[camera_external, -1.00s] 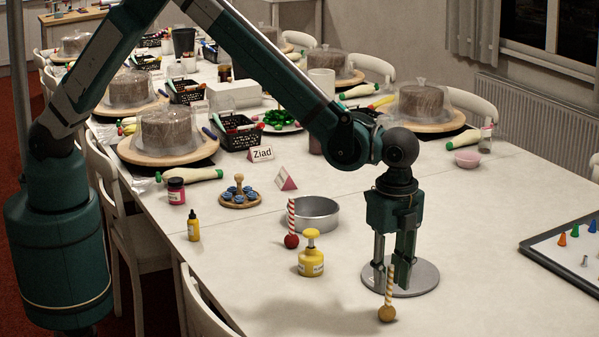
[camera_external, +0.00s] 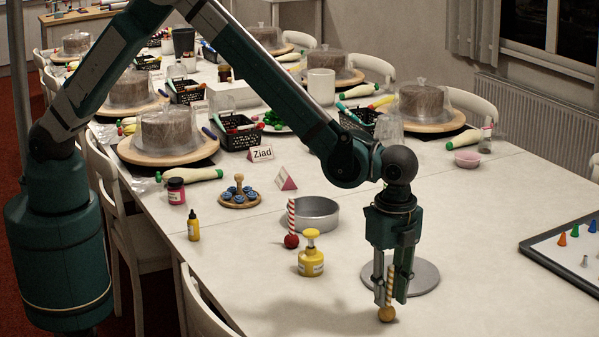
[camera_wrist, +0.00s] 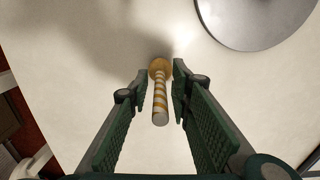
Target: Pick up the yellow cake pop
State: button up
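The yellow cake pop (camera_external: 386,313) stands on the white table with its ball down and its striped stick up. In the wrist view the cake pop (camera_wrist: 160,68) shows its yellow ball and yellow-and-white stick. My gripper (camera_external: 391,298) is low over it, pointing down, with one finger on each side of the stick. In the wrist view my gripper (camera_wrist: 158,90) is open, and gaps show between the stick and both finger pads. The fingers partly cover the stick in the external view.
A red cake pop (camera_external: 291,240) stands to the left, near a yellow pump bottle (camera_external: 311,262) and a round metal tin (camera_external: 318,212). A grey disc (camera_external: 425,278) lies just behind my gripper. A dark-rimmed tray (camera_external: 545,250) is at the right. The table front is clear.

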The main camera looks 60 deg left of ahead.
aim_at(391, 265)
grip_shut()
jog(key=shift+r+p, duration=0.65)
jog(key=shift+r, duration=4.4)
